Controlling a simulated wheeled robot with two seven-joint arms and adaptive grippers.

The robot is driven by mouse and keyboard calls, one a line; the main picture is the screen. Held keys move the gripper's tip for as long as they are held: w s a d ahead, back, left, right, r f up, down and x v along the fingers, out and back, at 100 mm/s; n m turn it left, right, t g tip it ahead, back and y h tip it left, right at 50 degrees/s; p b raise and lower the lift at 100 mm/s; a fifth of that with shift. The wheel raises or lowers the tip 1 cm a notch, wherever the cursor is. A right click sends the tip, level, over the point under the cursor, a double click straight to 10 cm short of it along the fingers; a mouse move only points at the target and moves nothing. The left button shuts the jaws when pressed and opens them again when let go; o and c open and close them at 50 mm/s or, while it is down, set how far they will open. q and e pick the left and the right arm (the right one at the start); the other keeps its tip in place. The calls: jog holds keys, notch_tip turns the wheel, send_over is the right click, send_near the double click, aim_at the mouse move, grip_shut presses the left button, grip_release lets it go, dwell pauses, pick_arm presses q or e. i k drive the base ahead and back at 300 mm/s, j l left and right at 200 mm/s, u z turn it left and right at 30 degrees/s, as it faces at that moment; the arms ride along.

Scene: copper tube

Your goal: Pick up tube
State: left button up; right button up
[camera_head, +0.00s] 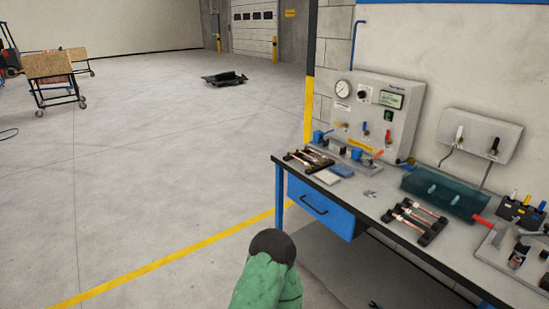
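Copper tubes lie on two black racks on the workbench. The nearer rack (432,234) holds a few copper tubes (418,218) near the bench's front edge. The farther rack (292,157) holds more tubes (306,160) at the bench's left end. The tubes are small in the picture, so their exact number is unclear. A green arm part of mine with a dark rounded end shows at the bottom centre, left of the bench and apart from it. Neither of my grippers can be made out.
The workbench (470,262) has a blue drawer (322,206). A gauge panel (376,112) stands at its back. The floor (150,180) to the left is mostly clear.

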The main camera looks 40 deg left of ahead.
aim_at(321, 163)
jog(key=i+j+u, duration=0.3)
jog(key=i+u, duration=0.15)
jog(key=i+j+u, duration=0.1)
jog(key=i+u, duration=0.4)
jog(key=i, duration=0.7)
